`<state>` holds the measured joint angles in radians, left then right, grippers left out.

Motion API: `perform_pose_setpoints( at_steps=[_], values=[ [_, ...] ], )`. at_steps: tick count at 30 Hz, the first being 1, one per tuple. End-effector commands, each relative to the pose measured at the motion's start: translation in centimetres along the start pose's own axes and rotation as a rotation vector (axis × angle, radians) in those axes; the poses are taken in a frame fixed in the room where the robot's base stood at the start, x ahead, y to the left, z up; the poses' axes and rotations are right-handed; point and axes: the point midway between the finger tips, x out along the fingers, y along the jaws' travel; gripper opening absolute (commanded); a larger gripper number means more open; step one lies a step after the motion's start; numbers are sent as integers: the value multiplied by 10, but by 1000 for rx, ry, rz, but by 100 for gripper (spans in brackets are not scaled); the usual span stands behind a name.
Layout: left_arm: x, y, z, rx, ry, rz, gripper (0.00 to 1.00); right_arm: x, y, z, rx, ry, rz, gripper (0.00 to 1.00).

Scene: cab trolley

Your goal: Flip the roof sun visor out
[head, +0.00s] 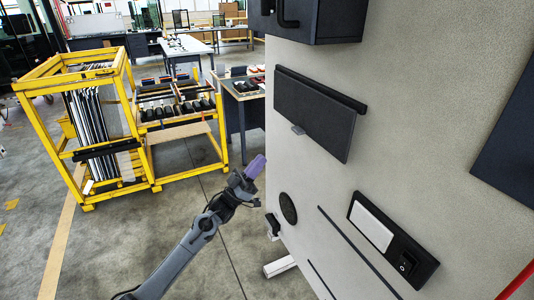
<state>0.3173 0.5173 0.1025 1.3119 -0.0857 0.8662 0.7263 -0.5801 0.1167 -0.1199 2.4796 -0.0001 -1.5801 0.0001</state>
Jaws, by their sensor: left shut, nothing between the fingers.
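The sun visor (315,112) is a flat dark grey rectangular flap on the upper left part of the light grey panel (410,120). A thin dark bar runs along its top edge, and a small grey tab (298,130) sticks out at its lower edge. The flap looks close to the panel; its exact angle is hard to tell. My left gripper (257,166), with purple fingertips, is shut and empty. It is below and left of the visor, apart from it, near the panel's left edge. My right gripper is out of view.
A black box with a handle (335,20) juts out above the visor. Lower on the panel are a round dark speaker-like disc (288,208) and a black-framed switch unit (408,262). A yellow rack (135,165) stands at left.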

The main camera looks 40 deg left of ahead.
Motion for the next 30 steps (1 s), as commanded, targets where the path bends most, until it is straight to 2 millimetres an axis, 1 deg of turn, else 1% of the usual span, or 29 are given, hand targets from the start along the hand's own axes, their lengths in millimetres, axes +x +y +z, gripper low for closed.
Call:
perform_pose_setpoints(
  at_steps=[1,6,20,23,26,29,30],
  values=[
    [-6,0,1,-1,-2,-1,0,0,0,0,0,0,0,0],
    [-16,0,-1,0,-1,-1,0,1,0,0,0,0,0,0],
    [-18,0,-1,0,-1,-1,0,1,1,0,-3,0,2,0],
    [-21,0,1,-2,-6,-2,0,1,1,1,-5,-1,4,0],
    [-34,2,10,-10,-30,-11,0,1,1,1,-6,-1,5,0],
    [-62,9,28,-35,-72,-32,0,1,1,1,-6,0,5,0],
    [-75,14,37,-50,-93,-42,0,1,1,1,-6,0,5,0]
  ],
)
